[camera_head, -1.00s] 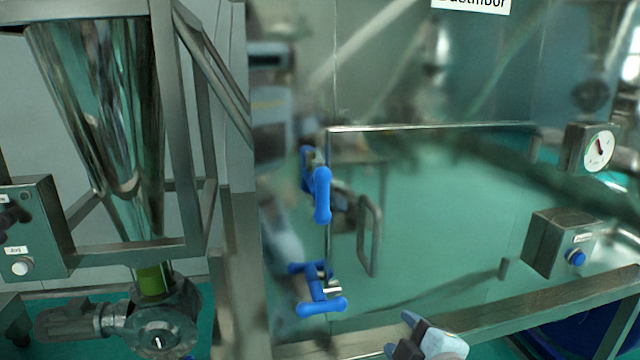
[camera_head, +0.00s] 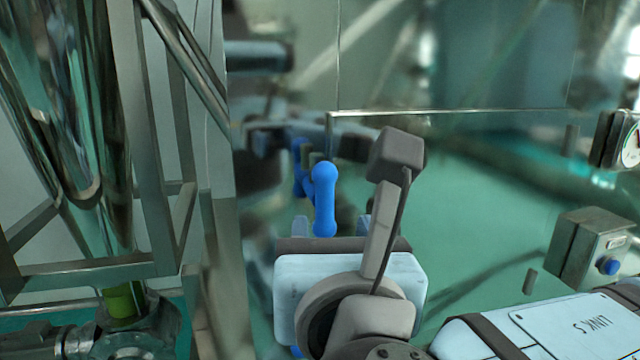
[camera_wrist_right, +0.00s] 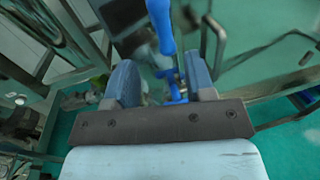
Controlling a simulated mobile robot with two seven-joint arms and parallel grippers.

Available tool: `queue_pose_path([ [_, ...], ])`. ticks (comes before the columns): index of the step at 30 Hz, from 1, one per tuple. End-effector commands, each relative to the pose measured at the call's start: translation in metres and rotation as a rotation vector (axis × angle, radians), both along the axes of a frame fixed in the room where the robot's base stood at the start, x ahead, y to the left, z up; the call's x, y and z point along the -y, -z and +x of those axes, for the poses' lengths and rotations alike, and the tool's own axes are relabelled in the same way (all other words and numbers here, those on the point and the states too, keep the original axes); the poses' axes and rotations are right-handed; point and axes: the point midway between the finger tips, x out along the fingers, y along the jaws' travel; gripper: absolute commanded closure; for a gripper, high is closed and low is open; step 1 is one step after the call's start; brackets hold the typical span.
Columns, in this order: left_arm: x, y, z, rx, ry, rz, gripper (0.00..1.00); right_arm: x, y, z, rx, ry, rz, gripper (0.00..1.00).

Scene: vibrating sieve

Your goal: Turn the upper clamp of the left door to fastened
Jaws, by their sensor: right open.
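The upper clamp (camera_head: 324,200) is a blue handle at the left edge of the reflective door panel (camera_head: 470,215); its grip hangs roughly upright. My right gripper (camera_head: 332,226) is just below and in front of this clamp in the head view, its body hiding the area beneath. In the right wrist view my open fingers (camera_wrist_right: 162,78) stand apart, and the upper clamp's handle (camera_wrist_right: 160,25) shows between and beyond their tips. I cannot tell whether they touch it. The lower blue clamp (camera_wrist_right: 178,90) shows between the fingers there; it is mostly hidden in the head view. My left gripper is not in view.
A metal frame post (camera_head: 205,200) and a shiny steel hopper (camera_head: 65,130) stand to the left. A box with a blue button (camera_head: 590,245) and a gauge (camera_head: 630,148) are at the right. Blurred reflections show in the panel.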

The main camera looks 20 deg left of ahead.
Motion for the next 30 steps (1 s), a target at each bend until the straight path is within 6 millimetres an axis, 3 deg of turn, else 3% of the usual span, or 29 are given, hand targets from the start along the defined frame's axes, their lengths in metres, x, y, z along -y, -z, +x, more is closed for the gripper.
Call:
queue_pose_path([
  [7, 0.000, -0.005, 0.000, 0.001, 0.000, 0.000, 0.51, -0.004, -0.003, 0.013, 0.023, 0.013, -0.030, 0.51],
  [21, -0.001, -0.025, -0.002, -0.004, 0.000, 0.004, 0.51, -0.041, -0.003, 0.100, 0.022, 0.012, -0.027, 0.51],
  [30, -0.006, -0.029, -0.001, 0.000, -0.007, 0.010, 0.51, -0.052, -0.001, 0.125, 0.023, 0.008, -0.026, 0.51],
])
